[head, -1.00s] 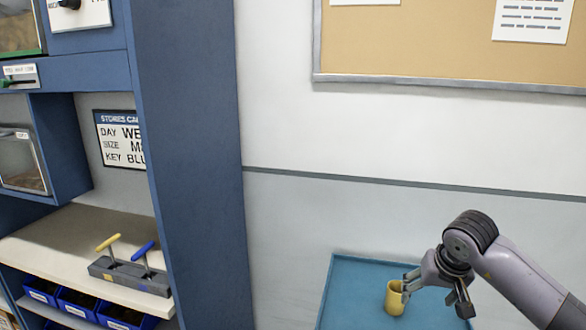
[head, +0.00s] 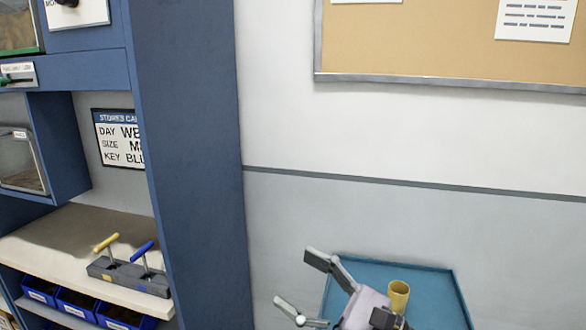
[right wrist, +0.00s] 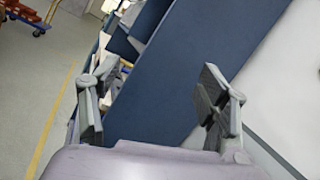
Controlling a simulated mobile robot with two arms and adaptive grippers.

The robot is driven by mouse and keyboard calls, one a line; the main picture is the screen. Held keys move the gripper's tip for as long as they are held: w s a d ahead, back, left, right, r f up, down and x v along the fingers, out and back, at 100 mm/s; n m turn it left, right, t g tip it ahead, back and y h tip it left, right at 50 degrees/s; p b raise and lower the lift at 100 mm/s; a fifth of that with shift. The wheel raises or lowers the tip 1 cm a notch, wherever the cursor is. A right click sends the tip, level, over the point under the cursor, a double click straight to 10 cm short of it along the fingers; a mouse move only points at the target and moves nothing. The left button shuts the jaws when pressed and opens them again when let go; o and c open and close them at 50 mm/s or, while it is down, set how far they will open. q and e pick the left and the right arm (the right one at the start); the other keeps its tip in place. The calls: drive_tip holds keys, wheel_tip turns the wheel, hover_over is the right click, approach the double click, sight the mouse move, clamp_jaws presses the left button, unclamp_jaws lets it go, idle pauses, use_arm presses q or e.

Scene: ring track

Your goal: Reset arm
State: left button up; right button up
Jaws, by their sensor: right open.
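My right gripper (head: 316,287) is low in the head view, in front of the left part of a blue tray-like surface (head: 438,287). Its two fingers are spread wide with nothing between them. In the right wrist view the same gripper (right wrist: 152,104) shows both fingers apart, facing the blue cabinet side. A yellow cup (head: 399,297) stands upright on the blue surface, just right of the gripper and apart from its fingers. The gripper's body hides part of the surface. My left gripper is not in view.
A blue cabinet (head: 190,160) stands on the left. Its shelf holds a grey block (head: 130,276) with a yellow and a blue T-handle. Blue bins (head: 78,302) sit below. A cork board (head: 450,45) hangs on the wall. Open floor (right wrist: 30,75) shows in the right wrist view.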

drive_tip(key=w+d+f+m+t+h, duration=0.1)
drive_tip(key=d+m+t+h, duration=0.5)
drive_tip(key=m, duration=0.6)
drive_tip(key=w+d+m+t+h, duration=0.1)
drive_tip(key=d+m+t+h, duration=0.45)
drive_tip(key=m, duration=0.75)
drive_tip(key=s+d+f+m+g+h, duration=0.2)
drive_tip(key=d+f+m+g+h, duration=0.15)
drive_tip(key=f+m, duration=0.45)
drive_tip(key=s+d+f+m+g+h, duration=0.2)
drive_tip(key=d+f+m+h, duration=0.3)
drive_tip(key=f+m, duration=0.2)
drive_tip(key=s+f+m+g+y, duration=0.1)
drive_tip(key=s+f+m+g, duration=0.45)
drive_tip(key=s+f, duration=0.4)
drive_tip(key=s+f+m+g+y, duration=0.1)
drive_tip(key=s+f+m+g, duration=0.5)
drive_tip(key=s, duration=0.7)
wheel_tip(320, 180, down, 35)
drive_tip(key=s+n+g+b, duration=0.1)
drive_tip(key=s+g+b, duration=0.1)
drive_tip(key=b, duration=0.3)
drive_tip(key=s+d+f+g+b, duration=0.1)
drive_tip(key=s+f+b, duration=0.3)
drive_tip(key=s+f, duration=1.2)
wheel_tip(320, 180, down, 2)
drive_tip(key=shift+d+h, duration=0.3)
drive_tip(key=shift+d, duration=0.2)
drive_tip(key=shift+s, duration=0.1)
